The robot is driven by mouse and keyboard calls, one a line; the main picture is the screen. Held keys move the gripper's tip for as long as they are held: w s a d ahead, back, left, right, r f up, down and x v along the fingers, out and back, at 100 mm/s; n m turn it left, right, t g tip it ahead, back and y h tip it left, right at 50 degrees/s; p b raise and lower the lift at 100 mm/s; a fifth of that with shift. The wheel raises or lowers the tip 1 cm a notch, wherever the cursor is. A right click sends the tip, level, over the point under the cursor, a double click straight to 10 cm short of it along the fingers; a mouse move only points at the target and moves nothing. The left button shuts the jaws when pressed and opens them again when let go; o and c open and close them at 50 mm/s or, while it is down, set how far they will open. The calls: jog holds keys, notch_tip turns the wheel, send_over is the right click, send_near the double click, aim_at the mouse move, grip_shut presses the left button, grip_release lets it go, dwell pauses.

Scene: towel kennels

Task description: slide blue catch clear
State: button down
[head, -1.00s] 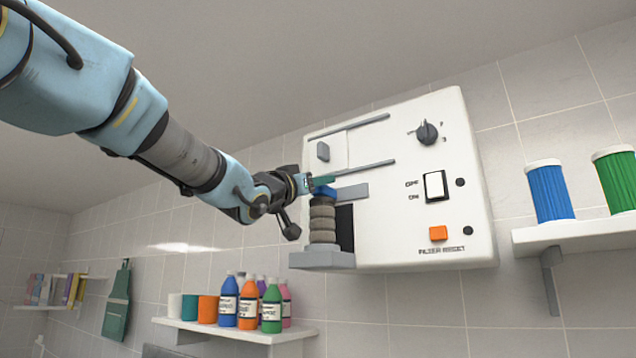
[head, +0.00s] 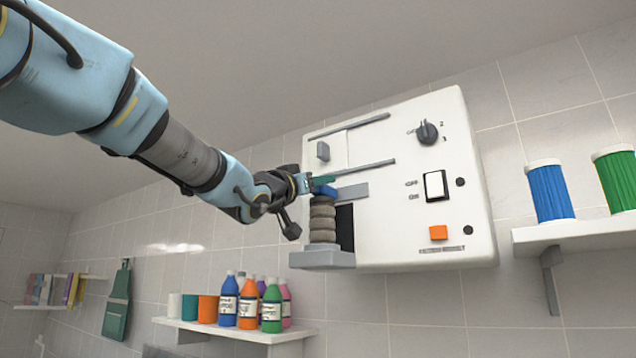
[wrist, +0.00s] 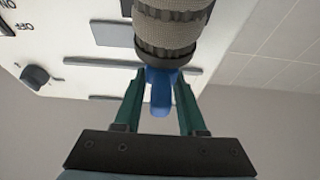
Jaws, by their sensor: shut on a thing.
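The blue catch (head: 325,191) sits at the top of a ribbed grey cylinder (head: 322,222) on the left part of a white wall unit (head: 390,215). My gripper (head: 318,184) is at the catch. In the wrist view the blue catch (wrist: 160,92) lies between the two green fingers of my gripper (wrist: 160,95), which are shut on it. The grey cylinder (wrist: 172,25) rises beyond it. In the head view the fingers partly hide the catch.
The unit carries a dial (head: 428,132), a white switch (head: 435,186) and an orange button (head: 438,232). Grey rails run above the catch. A shelf with several bottles (head: 249,300) is below left. A shelf with blue and green rolls (head: 551,191) is at right.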

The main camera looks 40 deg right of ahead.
jog(key=shift+s+d+b, duration=0.3)
jog(key=shift+s+b, duration=0.5)
jog(key=shift+s, duration=0.25)
jog(key=shift+s+d+b, duration=0.25)
jog(key=shift+s+b, duration=0.6)
jog(key=shift+s, duration=0.2)
jog(key=shift+s+d+b, duration=0.3)
jog(key=shift+s+b, duration=0.5)
jog(key=shift+s, duration=0.25)
jog(key=c, duration=0.8)
grip_release()
jog(key=shift+s, duration=0.1)
jog(key=shift+o, duration=0.2)
jog(key=b+v, duration=0.3)
jog(key=v, duration=0.7)
jog(key=shift+a+f+b, duration=0.25)
jog(key=shift+a+b, duration=0.1)
